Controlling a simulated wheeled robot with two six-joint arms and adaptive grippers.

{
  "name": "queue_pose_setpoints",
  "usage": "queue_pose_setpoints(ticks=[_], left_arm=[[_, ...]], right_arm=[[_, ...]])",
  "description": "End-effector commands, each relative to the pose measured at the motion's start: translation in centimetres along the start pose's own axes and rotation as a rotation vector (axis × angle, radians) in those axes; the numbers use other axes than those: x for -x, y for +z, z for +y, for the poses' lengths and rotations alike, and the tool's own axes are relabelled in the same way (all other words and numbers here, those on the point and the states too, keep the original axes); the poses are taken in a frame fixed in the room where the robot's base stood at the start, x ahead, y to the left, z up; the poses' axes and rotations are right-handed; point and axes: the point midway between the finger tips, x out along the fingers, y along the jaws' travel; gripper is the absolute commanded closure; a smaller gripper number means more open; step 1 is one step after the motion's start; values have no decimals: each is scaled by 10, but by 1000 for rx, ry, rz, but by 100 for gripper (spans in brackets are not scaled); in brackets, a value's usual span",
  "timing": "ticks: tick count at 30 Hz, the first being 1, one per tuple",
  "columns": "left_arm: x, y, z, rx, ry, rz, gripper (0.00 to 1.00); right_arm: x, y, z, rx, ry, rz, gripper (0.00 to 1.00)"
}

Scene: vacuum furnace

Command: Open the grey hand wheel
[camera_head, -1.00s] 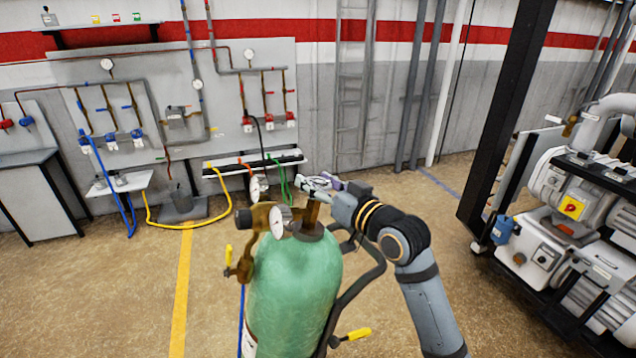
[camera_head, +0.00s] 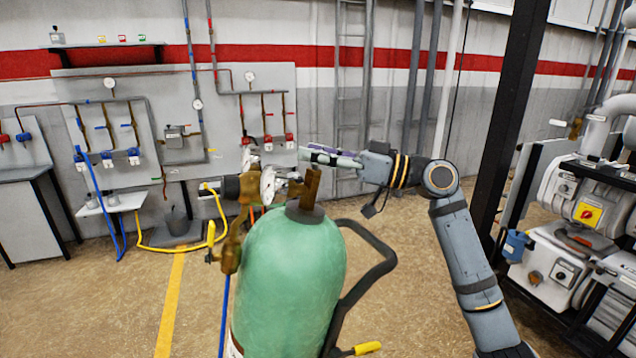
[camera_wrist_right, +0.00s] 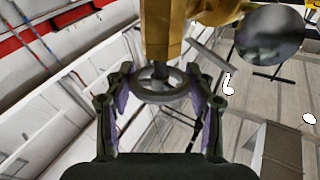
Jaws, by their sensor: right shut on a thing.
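The grey hand wheel (camera_wrist_right: 160,97) is a ring on a short stem at the end of a brass valve (camera_wrist_right: 161,35) in the right wrist view. My right gripper (camera_wrist_right: 162,75) has its two fingers on opposite sides of the wheel and is shut on it. In the head view my right gripper (camera_head: 318,157) reaches in from the right beside the top of the brass valve (camera_head: 312,186) on the green gas cylinder (camera_head: 290,270). The hand wheel cannot be made out there. My left gripper is not in view.
A round gauge (camera_head: 268,184) and brass fittings (camera_head: 232,245) stand at the cylinder's left. A dark curved handle (camera_head: 375,275) with a yellow grip (camera_head: 367,348) is on its right. Pump machinery (camera_head: 575,210) stands at the right.

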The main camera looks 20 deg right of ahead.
Motion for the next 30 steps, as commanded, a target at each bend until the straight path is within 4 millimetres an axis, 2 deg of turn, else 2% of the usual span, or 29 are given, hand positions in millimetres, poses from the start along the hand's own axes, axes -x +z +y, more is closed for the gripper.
queue_pose_setpoints(ticks=[1, 3, 10, 21, 30], left_arm=[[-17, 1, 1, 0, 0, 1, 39], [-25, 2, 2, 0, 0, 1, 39], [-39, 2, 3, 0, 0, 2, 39], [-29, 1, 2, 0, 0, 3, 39], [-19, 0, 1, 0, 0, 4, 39]], right_arm=[[1, 9, 2, -3, -44, -1, 77], [0, 8, 2, 0, -111, 0, 77], [-1, 3, 0, 7, -330, 0, 77], [-1, -1, -2, 18, -623, -1, 77], [-1, 1, -2, 22, -755, -3, 77]])
